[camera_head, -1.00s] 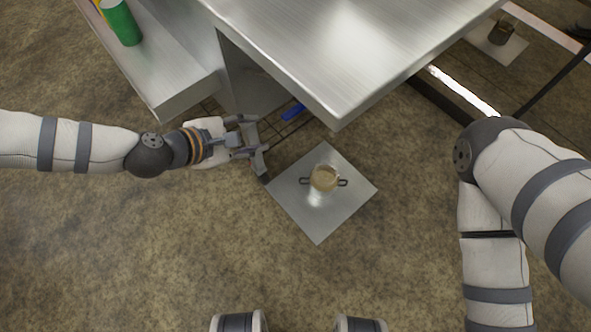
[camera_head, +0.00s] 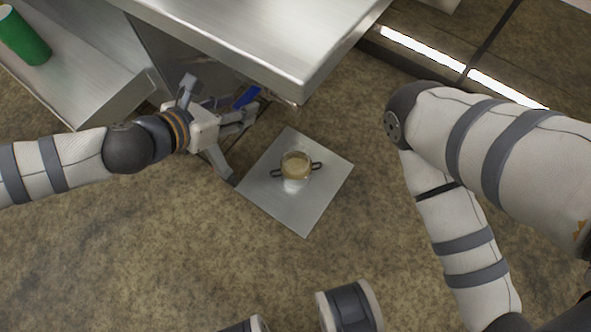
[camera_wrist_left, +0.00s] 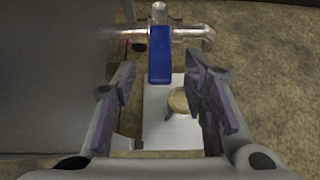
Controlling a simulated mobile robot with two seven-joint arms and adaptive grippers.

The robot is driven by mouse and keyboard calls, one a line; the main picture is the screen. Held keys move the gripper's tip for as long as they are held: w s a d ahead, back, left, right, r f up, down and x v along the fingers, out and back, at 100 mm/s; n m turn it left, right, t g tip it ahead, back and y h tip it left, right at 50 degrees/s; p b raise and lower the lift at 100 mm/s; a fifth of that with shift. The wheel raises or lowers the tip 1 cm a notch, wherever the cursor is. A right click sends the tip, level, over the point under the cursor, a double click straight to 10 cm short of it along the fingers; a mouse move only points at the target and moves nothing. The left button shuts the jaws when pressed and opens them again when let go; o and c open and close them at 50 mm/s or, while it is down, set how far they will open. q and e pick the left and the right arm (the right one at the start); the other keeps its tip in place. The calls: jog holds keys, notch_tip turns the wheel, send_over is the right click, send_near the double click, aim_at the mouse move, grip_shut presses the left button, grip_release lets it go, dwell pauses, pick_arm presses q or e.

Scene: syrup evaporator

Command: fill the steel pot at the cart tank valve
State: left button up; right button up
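The steel pot (camera_head: 296,166), with two dark side handles, stands upright on a square metal plate (camera_head: 305,215). Its inside looks tan; I cannot tell how full it is. It also shows in the left wrist view (camera_wrist_left: 178,101), partly behind a finger. The cart tank valve has a blue lever (camera_head: 247,97) under the cart's edge; in the left wrist view the blue lever (camera_wrist_left: 160,55) hangs from a metal pipe (camera_wrist_left: 190,33). My left gripper (camera_head: 225,128) is open and empty, with the lever ahead between its fingers, apparently untouched. My right gripper is out of view.
The steel cart top (camera_head: 270,40) overhangs the valve. A lower metal shelf (camera_head: 95,85) with a green cylinder (camera_head: 22,36) is at upper left. The brown floor (camera_head: 150,250) is open around the plate. My right arm occupies the right side.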

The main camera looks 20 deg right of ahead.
pick_arm(q)
grip_shut()
jog(key=shift+s+d+n+t+y+p, duration=0.6)
jog(key=shift+s+d+n+t+y, duration=0.35)
jog(key=shift+n, duration=0.45)
jog(key=shift+s+d+n+t+y, duration=0.3)
jog(key=shift+n+t+y, duration=0.2)
jog(key=shift+n, duration=0.2)
